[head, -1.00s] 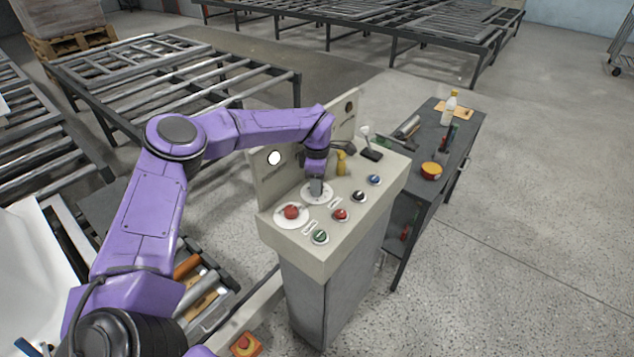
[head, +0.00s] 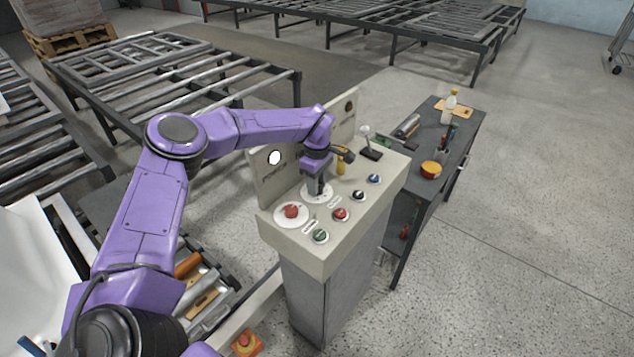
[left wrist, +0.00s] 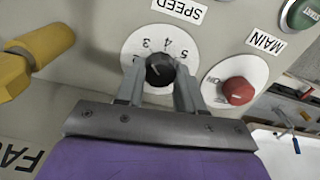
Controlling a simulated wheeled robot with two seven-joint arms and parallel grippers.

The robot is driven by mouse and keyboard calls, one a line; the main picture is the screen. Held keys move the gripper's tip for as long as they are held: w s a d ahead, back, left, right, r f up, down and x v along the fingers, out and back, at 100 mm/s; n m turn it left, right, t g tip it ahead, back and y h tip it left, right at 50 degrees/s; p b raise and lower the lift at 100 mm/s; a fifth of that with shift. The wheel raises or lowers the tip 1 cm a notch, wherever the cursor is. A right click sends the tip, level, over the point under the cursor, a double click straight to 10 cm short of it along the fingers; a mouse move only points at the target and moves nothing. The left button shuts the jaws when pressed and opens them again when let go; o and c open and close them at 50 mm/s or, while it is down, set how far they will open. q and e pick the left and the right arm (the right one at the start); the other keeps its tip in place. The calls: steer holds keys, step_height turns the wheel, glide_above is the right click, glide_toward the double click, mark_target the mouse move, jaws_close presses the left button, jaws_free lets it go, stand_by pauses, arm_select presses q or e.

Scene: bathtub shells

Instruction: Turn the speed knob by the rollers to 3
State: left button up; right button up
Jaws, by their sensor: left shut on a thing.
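The speed knob (left wrist: 160,69) is small, round and black, in the middle of a white numbered dial (left wrist: 136,46) under the SPEED label (left wrist: 180,9), which appears upside down in the left wrist view. My left gripper (left wrist: 160,84) is shut on the knob, one finger on each side. A short light mark on the knob seems to point to the upper left, around 2 or 3; I cannot tell exactly. In the head view my left gripper (head: 319,188) points down onto the dial (head: 308,197) on the console and hides the knob. My right gripper is not in view.
The red MAIN knob (head: 291,211) sits beside the dial, close to a finger. Several buttons (head: 340,215) line the console's front. A yellow part (left wrist: 40,58) stands on the other side. A dark side table (head: 455,150) stands right of the console; rollers (head: 205,290) lie at left.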

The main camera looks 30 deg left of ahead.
arm_select(q)
steer(key=shift+r, duration=0.1)
steer(key=o, duration=1)
steer(key=shift+o, duration=0.2)
steer(key=shift+w+r, duration=0.1)
steer(key=shift+r, duration=0.15)
step_height(320, 180, up, 10)
steer(key=b, duration=0.2)
steer(key=shift+b, duration=0.3)
